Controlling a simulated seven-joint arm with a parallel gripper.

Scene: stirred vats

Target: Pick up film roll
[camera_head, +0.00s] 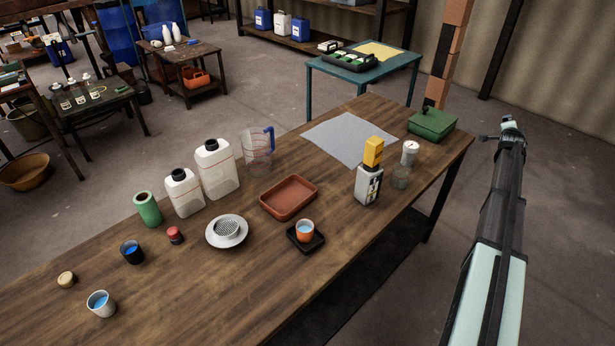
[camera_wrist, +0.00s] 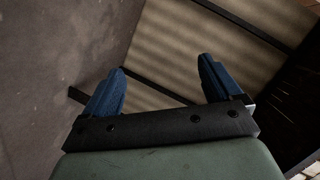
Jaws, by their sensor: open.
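A green roll (camera_head: 147,208) with a hollow-looking top stands upright on the wooden table (camera_head: 330,240), left of the white jugs; it looks like the film roll. A small red and dark pot (camera_head: 175,235) stands just right of it. My gripper is open and empty in the wrist view (camera_wrist: 161,68), its two blue fingers wide apart. That view shows only floor, wall and dark bars, not the roll. In the head view my arm is at the right, beyond the table's right edge, far from the roll; the fingers cannot be made out there.
White capped jugs (camera_head: 217,168), a clear measuring jug (camera_head: 257,146), a white strainer dish (camera_head: 227,232), a dark cup (camera_head: 132,252) and a blue-filled cup (camera_head: 102,304) stand around the roll. The front table edge is mostly clear.

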